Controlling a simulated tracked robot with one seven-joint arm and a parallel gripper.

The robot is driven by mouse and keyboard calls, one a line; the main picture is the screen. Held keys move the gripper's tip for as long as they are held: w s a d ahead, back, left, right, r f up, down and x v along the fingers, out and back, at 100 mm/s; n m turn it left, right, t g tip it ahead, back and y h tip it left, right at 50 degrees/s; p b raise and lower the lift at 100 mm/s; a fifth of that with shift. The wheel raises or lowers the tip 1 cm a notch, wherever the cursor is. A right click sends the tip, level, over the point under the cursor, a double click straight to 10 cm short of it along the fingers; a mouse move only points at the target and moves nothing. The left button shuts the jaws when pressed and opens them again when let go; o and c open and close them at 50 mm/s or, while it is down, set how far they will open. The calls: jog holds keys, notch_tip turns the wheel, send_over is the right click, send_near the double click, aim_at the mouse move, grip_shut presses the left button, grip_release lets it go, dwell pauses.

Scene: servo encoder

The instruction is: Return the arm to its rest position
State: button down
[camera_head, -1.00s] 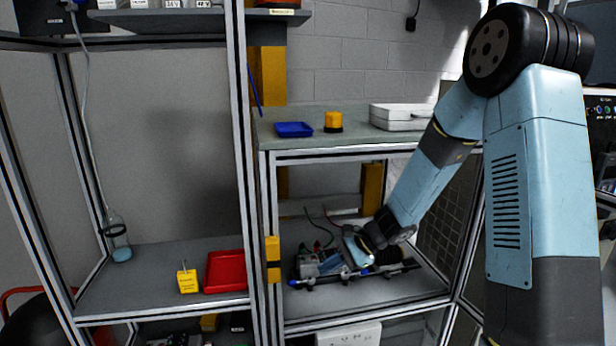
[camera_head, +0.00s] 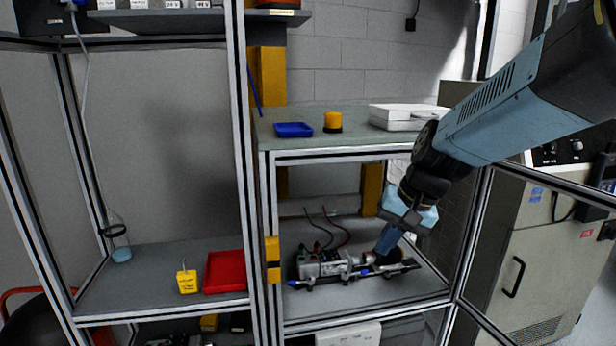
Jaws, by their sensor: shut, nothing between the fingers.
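My arm reaches in from the upper right, with its forearm (camera_head: 500,115) slanting down to the left. My gripper (camera_head: 383,250) points down and left at the lower bay of the right-hand rack. Its blue fingers are shut and nothing shows between them. The fingertips appear in front of or just above the right end of a motor assembly (camera_head: 330,264) on the shelf; whether they touch it cannot be told. The assembly has red and dark cables rising behind it, and its right part is partly hidden by the fingers.
The rack's upper shelf (camera_head: 350,146) is close above my gripper, carrying a blue tray (camera_head: 294,129), a yellow-orange cylinder (camera_head: 333,122) and a white case (camera_head: 400,117). A metal frame post (camera_head: 478,235) stands at right. A red tray (camera_head: 224,272) and yellow block (camera_head: 187,281) lie left.

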jog(key=s+d+r+n+t+h, duration=0.2)
jog(key=s+d+r+t+h, duration=0.1)
jog(key=s+d+r, duration=0.4)
jog(key=s+d, duration=0.1)
jog(key=s, duration=0.2)
jog(key=shift+d+n+h, duration=0.2)
jog(key=shift+n+h, duration=0.1)
jog(key=shift+n, duration=0.1)
